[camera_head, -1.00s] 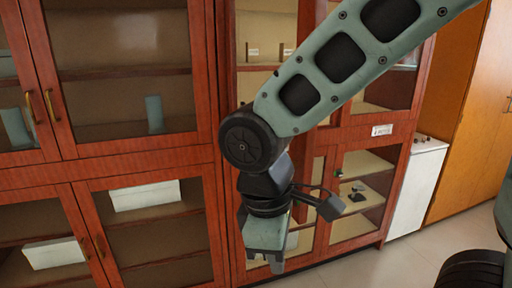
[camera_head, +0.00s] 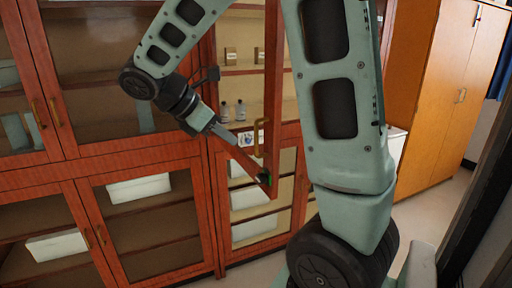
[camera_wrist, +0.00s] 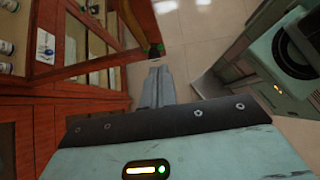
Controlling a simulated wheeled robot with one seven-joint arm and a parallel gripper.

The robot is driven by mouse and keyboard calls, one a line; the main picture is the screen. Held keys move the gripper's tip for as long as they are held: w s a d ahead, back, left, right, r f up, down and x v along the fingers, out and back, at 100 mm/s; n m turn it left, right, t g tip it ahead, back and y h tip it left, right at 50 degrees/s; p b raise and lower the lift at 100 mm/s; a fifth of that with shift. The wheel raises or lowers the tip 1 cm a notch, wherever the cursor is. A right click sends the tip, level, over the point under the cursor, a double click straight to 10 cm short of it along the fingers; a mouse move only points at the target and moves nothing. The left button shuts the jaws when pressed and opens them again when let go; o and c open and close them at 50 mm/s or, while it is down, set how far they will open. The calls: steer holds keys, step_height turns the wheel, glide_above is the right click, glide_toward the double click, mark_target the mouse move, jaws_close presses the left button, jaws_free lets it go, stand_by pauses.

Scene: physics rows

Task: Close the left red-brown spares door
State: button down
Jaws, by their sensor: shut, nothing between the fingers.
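The red-brown, glazed spares door (camera_head: 274,85) stands open in the head view, swung out from its left side toward me. Its brass handle (camera_head: 262,135) is near the free edge, and a small black and green piece sits at its lower corner. My gripper (camera_head: 236,146) is shut and empty, left of the handle and overlapping the door's lower part in the picture.
Shelves behind the door hold small jars (camera_head: 240,110) and boxes (camera_head: 231,56). Closed glazed doors (camera_head: 105,150) stand to the left, and more lie below. An orange-brown cupboard (camera_head: 440,100) stands at the right. Light tiled floor (camera_wrist: 205,30) is clear beyond the fingers.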

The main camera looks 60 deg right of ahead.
mark_target(257, 148)
steer(key=x, duration=0.3)
steer(key=r+p+x, duration=0.1)
steer(key=x, duration=0.2)
steer(key=d+x, duration=0.1)
steer(key=x, duration=0.2)
steer(key=shift+s+d+r+p, duration=0.1)
steer(key=shift+s+r+p, duration=0.15)
steer(key=shift+s+p, duration=0.15)
steer(key=shift+s+d+f, duration=0.1)
steer(key=shift+s+d, duration=0.2)
steer(key=shift+d, duration=0.35)
steer(key=shift+d, duration=0.15)
